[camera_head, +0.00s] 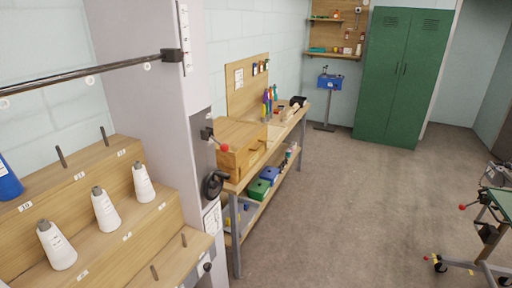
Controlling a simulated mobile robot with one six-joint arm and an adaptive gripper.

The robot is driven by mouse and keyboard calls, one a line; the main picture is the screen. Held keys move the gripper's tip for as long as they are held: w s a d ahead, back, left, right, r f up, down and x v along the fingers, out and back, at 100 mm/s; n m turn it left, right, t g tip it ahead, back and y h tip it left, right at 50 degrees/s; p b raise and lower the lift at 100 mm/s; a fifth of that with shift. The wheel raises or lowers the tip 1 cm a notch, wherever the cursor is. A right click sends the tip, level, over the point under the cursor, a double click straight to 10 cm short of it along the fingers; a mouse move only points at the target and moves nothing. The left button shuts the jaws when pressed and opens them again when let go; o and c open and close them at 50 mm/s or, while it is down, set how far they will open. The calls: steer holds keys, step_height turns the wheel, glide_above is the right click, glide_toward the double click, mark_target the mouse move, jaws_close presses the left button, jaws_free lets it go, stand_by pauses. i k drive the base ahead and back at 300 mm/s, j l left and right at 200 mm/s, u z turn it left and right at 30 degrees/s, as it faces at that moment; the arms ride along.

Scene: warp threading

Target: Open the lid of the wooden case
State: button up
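The wooden case (244,146) sits on the near end of the workbench along the left wall. Its lid (243,130) looks closed. The case's left part is hidden behind a grey column with a red-knobbed lever and a black handwheel. My gripper is not in view.
The workbench (296,132) holds tools, with green and blue bins (258,189) on its lower shelf. A stepped wooden rack (98,247) with white spools (106,210) fills the near left. A green locker (403,75) stands at the back. A wheeled frame (487,225) is at right. The middle floor is clear.

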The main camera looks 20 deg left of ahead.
mark_target(243, 138)
steer(key=i+j, duration=0.35)
steer(key=i, duration=0.15)
steer(key=i+j, duration=0.35)
steer(key=i, duration=0.15)
steer(key=i+j+u, duration=0.1)
steer(key=i+j, duration=0.6)
steer(key=i, duration=0.3)
steer(key=i+j, duration=0.3)
steer(key=i, duration=0.2)
